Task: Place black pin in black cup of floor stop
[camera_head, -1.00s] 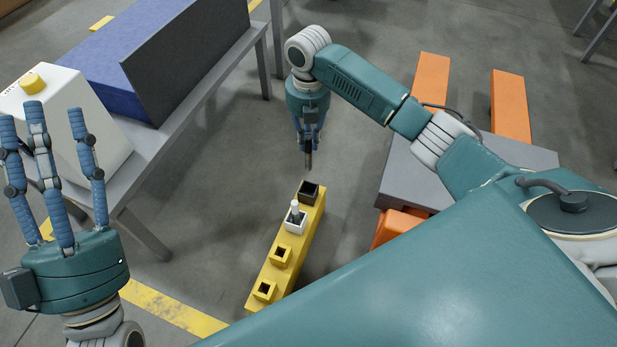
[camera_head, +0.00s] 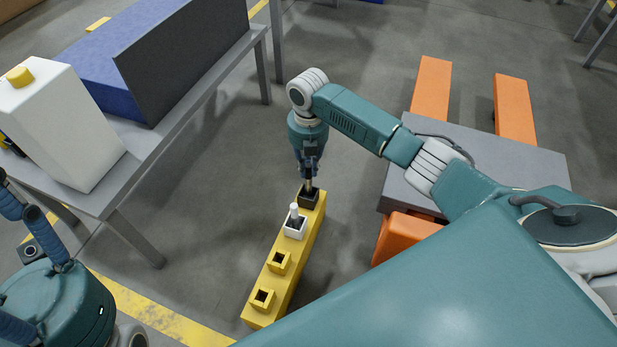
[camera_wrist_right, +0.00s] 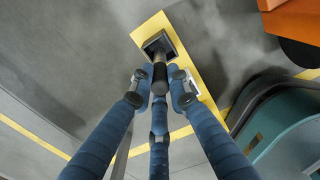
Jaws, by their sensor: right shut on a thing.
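The yellow floor stop (camera_head: 295,262) stands on the floor with a row of square cups. Its black cup (camera_head: 309,201) is at the far end and also shows in the right wrist view (camera_wrist_right: 165,44). My right gripper (camera_head: 309,176) points down over this cup, shut on the black pin (camera_wrist_right: 160,73). The pin's lower end is at the cup's mouth; I cannot tell how deep it sits. My left gripper (camera_head: 30,262) is at the lower left, away from the stop, its fingers spread and partly cut off by the frame edge.
A white cup (camera_head: 296,231) with a white pin (camera_head: 294,213) sits beside the black cup; two yellow cups nearer look empty. A grey table (camera_head: 150,150) with a white box (camera_head: 60,125) is at left. A grey platform with orange parts (camera_head: 485,150) is at right.

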